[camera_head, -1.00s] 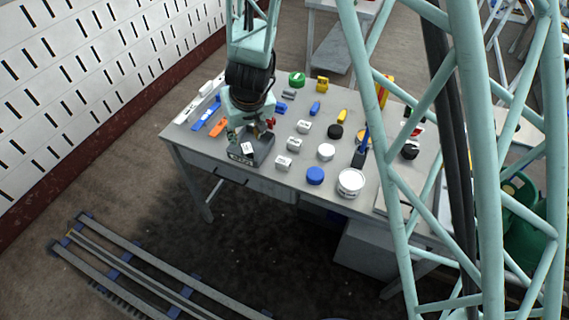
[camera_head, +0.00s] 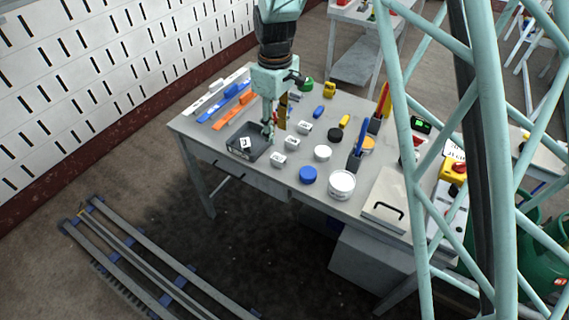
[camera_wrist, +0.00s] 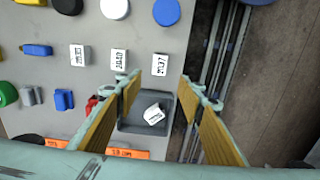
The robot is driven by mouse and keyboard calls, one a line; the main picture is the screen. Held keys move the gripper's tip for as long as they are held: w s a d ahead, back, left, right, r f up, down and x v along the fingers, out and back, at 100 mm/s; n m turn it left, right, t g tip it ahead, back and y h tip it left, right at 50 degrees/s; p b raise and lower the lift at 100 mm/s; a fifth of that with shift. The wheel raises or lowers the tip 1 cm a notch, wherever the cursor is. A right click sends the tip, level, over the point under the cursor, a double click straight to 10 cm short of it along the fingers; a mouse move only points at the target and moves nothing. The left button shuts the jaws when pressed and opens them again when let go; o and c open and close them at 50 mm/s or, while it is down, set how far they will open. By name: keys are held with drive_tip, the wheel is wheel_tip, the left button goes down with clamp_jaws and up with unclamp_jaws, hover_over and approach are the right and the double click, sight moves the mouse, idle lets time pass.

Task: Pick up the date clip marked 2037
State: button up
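My gripper (camera_head: 270,128) is open and empty, with its orange-padded fingers apart. In the wrist view, the gap between the fingertips (camera_wrist: 157,84) lies between a dark tray and a white clip. That clip (camera_wrist: 160,64) appears to read 2037; it is the front one of a row of white clips, and shows in the head view (camera_head: 279,160). Two other white clips (camera_wrist: 119,62) (camera_wrist: 80,55) stand in the row, their marks hard to read. Another white clip (camera_wrist: 155,114) lies tilted in the dark tray (camera_head: 262,153), its mark unclear.
A blue cap (camera_head: 308,174), white cap (camera_head: 323,153), black cap (camera_head: 335,134) and white jar (camera_head: 342,184) stand right of the clips. Orange (camera_head: 230,113) and blue strips lie left. Upright tools (camera_head: 357,150) and a lidded box (camera_head: 386,199) are farther right.

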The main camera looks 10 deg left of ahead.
drive_tip(key=shift+d, duration=0.2)
drive_tip(key=shift+f, duration=0.1)
drive_tip(key=b, duration=0.1)
hover_over(278, 157)
drive_tip(key=shift+f, duration=4.15)
drive_tip(key=shift+f, duration=0.15)
drive_tip(key=shift+d+f+b, duration=0.1)
drive_tip(key=shift+f+b, duration=0.45)
drive_tip(key=shift+f, duration=1.9)
drive_tip(key=c, duration=0.8)
